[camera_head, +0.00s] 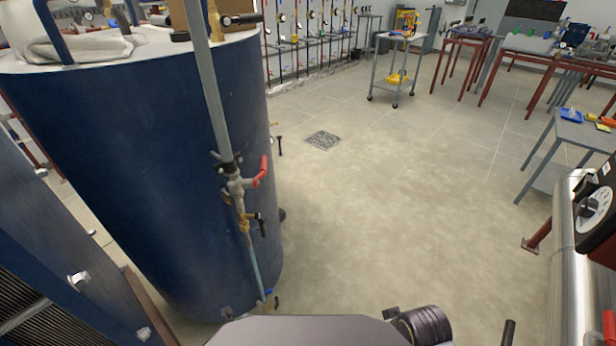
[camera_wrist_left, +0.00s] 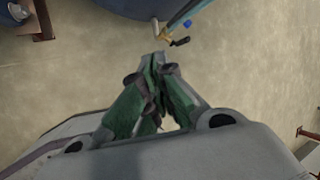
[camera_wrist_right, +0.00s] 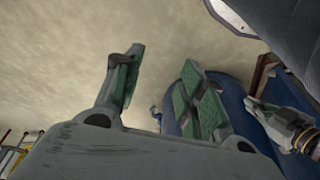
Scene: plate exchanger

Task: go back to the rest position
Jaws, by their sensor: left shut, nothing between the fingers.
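Neither gripper shows in the head view. My left gripper (camera_wrist_left: 156,62) is in the left wrist view, its green-padded fingers brought together with nothing held between them. The floor lies beyond its tips, and the lower edge of a blue tank with a small valve shows above them in the picture. My right gripper (camera_wrist_right: 163,62) is in the right wrist view, its two fingers spread apart and empty. Bare floor shows between and beyond its fingers, with a blue surface behind the right finger.
A large blue tank (camera_head: 130,150) with a pipe and red-handled valve (camera_head: 261,172) stands close on the left. A blue-framed plate unit (camera_head: 60,230) is at the lower left. A trolley (camera_head: 393,70) and tables stand further back. A metal cylinder (camera_head: 566,270) is at right. The middle floor is clear.

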